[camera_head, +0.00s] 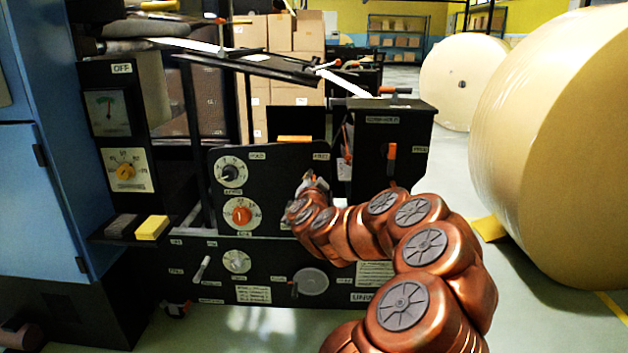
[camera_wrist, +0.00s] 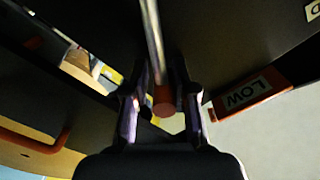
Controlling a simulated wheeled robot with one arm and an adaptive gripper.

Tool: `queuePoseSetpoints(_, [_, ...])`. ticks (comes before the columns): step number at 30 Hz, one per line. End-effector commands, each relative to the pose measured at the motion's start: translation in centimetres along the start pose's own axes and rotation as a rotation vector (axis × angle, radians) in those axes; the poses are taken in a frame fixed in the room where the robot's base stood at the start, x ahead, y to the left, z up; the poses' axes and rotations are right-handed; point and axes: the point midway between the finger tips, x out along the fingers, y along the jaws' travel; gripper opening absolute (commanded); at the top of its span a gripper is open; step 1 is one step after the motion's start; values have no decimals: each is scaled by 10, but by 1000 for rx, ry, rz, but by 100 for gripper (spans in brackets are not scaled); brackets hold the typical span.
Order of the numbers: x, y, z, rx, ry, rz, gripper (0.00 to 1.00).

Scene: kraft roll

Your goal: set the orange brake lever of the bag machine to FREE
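In the wrist view, a thin metal rod with a round orange-red end (camera_wrist: 163,100) reaches down between the fingers of my gripper (camera_wrist: 163,88). It looks like the brake lever. The fingers stand close on both sides of it, but I cannot tell whether they press on it. In the head view, my gripper (camera_head: 313,186) is at the right part of the black control panel (camera_head: 285,165) of the bag machine, below the right-hand label, probably FREE. A HOLD label (camera_head: 257,156) is at its upper left. My gripper and wrist hide the lever in the head view.
An orange selector knob (camera_head: 241,215) and a black dial (camera_head: 230,172) sit left of my gripper. An orange-handled lever (camera_head: 391,158) stands on the box to the right. An orange LOW tag (camera_wrist: 252,95) is close beside my gripper. A large kraft roll (camera_head: 555,140) stands at right.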

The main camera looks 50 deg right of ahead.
Motion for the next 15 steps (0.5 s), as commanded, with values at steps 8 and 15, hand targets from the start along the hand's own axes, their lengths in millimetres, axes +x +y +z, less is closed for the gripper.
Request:
queuePoseSetpoints(8, [0,-1,0,-1,1,-2,44])
queuePoseSetpoints(15, [-2,-1,-1,-1,1,-2,44])
